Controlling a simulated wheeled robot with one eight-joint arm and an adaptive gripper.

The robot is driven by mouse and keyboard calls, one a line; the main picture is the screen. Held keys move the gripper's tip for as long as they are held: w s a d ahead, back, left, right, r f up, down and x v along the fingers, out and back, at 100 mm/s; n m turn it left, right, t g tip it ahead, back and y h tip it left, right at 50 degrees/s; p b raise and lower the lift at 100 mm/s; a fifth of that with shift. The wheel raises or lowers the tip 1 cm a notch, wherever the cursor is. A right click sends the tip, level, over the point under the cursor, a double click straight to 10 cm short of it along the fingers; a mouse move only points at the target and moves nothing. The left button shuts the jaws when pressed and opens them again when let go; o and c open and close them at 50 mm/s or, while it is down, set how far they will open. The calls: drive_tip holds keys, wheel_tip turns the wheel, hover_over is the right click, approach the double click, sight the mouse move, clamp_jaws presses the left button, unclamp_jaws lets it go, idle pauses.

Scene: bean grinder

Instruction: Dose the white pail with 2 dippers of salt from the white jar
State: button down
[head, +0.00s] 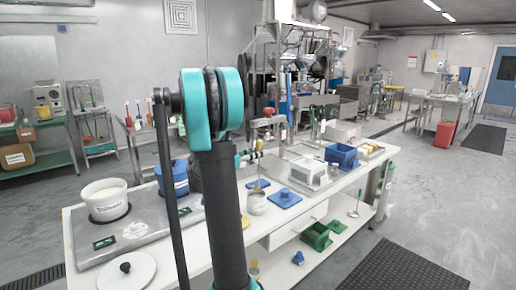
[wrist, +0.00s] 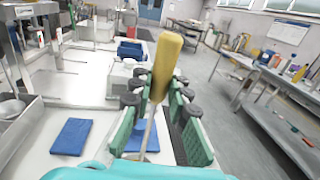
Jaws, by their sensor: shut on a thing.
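The tool's lower end is hidden behind my gripper's teal body. In the head view my gripper is small and partly hidden, above the bench. I cannot pick out a separate white salt jar. A white lid (head: 125,272) with a black knob lies on the bench front.
A blue pail (head: 173,178) stands right of the white one. In the wrist view a blue mat (wrist: 72,137) lies on clear white bench.

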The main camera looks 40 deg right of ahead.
sight(258, 145)
drive_tip(key=shift+f, duration=4.2)
drive_tip(key=shift+r, duration=5.8)
